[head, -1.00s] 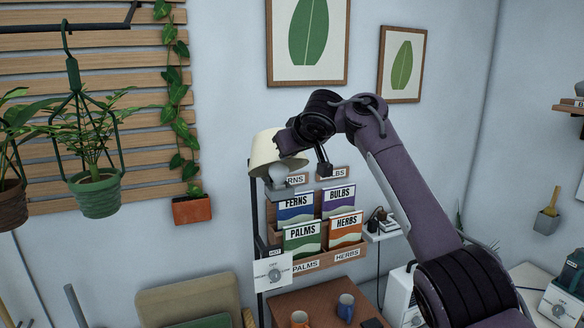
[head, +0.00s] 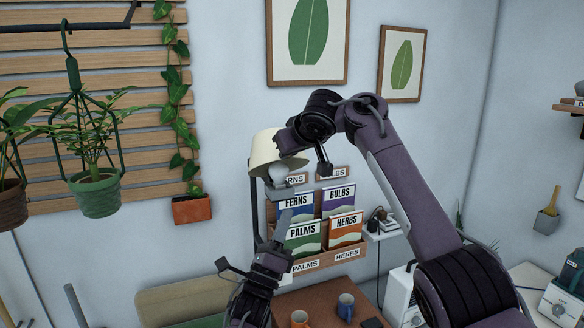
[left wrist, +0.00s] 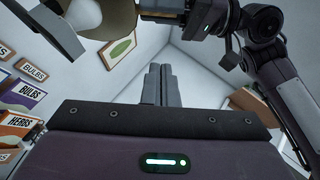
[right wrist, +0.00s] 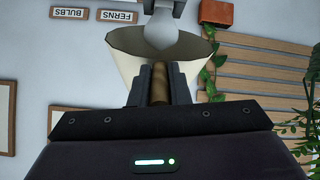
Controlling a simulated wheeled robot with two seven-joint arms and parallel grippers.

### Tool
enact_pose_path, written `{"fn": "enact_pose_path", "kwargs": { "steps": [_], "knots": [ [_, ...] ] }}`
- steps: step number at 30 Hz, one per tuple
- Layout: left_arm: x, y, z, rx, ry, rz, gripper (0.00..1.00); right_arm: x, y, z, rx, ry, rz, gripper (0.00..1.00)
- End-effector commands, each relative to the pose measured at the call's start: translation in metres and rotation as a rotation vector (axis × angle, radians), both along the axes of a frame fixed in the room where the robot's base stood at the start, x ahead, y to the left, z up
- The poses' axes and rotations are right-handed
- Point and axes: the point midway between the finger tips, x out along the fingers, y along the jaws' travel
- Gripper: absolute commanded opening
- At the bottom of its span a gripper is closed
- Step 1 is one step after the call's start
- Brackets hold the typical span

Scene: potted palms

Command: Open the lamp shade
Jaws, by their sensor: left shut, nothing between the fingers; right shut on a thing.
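The cream lamp shade (head: 264,153) sits tilted on the dark lamp post, with a pale bulb (head: 279,174) showing below its rim. In the right wrist view the shade (right wrist: 122,63) lies just ahead, its rim around the bulb (right wrist: 161,30). My right gripper (right wrist: 158,85) is shut on a brown cylindrical piece (right wrist: 159,86) at the shade; in the head view its fingertips are hard to make out. My left gripper (head: 283,222) is shut and empty, pointing up below the bulb. In the left wrist view its fingers (left wrist: 158,85) are together, with the shade (left wrist: 105,12) at top left.
A wall rack with seed packets (head: 303,236) is behind my left gripper. Mugs (head: 345,307) stand on a brown surface below. Hanging plants (head: 97,195) are at left. My right arm spans the right middle.

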Motion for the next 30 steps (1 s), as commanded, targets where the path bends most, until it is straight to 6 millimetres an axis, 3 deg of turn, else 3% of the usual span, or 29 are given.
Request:
{"fn": "enact_pose_path", "kwargs": {
  "steps": [15, 21, 30],
  "knots": [
    [0.061, -0.038, 0.068, -0.002, 0.001, -0.001, 0.0, 0.0, 0.001, 0.003, 0.003, -0.005, 0.0, 0.0],
    [0.075, -0.026, 0.088, 0.0, 0.002, 0.0, 0.0, 0.0, 0.0, 0.003, 0.004, -0.005, 0.0, 0.0],
    [0.08, -0.022, 0.097, 0.0, 0.004, -0.001, 0.0, 0.0, 0.001, 0.003, 0.003, -0.005, 0.0, 0.0]
  ]
}}
